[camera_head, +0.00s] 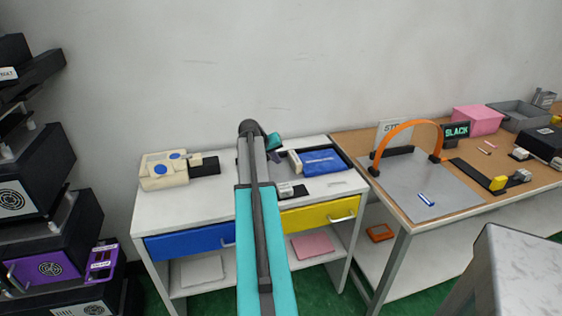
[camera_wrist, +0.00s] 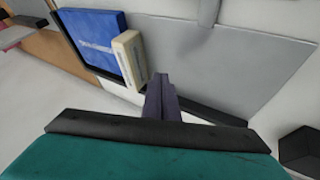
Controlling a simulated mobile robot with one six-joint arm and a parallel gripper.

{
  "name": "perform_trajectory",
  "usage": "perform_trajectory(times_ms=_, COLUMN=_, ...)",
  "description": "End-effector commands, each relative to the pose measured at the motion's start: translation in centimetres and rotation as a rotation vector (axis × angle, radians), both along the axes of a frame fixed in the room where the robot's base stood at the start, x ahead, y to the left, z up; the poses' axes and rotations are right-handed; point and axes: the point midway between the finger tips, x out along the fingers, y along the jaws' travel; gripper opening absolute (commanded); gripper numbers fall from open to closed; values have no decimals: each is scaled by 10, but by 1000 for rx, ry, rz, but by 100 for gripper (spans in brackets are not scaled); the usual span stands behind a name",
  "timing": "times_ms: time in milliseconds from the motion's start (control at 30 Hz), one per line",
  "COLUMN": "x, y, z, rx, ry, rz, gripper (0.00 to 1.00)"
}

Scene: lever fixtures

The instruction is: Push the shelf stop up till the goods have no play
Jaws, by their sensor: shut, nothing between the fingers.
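The goods, a blue box (camera_head: 322,162) with white lettering, lie on a dark tray on the white workbench. The stop, a cream block (camera_head: 294,162), stands at the left end of the box. In the wrist view the blue box (camera_wrist: 92,38) and the cream block (camera_wrist: 130,58) are side by side; I cannot tell whether a small gap is between them. My gripper (camera_wrist: 162,95) is shut and empty, its dark fingers close beside the block, on the side away from the box. Contact cannot be made out. In the head view my arm hides part of the tray.
A cream device (camera_head: 164,170) with blue buttons stands at the bench's left. A small black-and-white fixture (camera_head: 290,191) lies near the front edge. The wooden table at right holds an orange arch (camera_head: 408,127), a pink box (camera_head: 478,119) and a grey bin. Black equipment stands at far left.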

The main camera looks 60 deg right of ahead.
Motion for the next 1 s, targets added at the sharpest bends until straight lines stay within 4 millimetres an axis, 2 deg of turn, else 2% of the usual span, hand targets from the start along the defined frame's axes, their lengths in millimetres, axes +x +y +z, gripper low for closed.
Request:
perform_trajectory(times_ms=200, x=3, y=21, z=26, rx=-2, ry=-2, rz=2, gripper=0)
perform_trajectory(times_ms=500, x=5, y=42, z=55, rx=0, ry=-2, rz=0, gripper=0)
perform_trajectory(times_ms=700, x=6, y=48, z=63, rx=1, ry=-1, rz=0, gripper=0)
perform_trajectory(times_ms=1000, x=6, y=48, z=64, rx=1, ry=-1, rz=0, gripper=0)
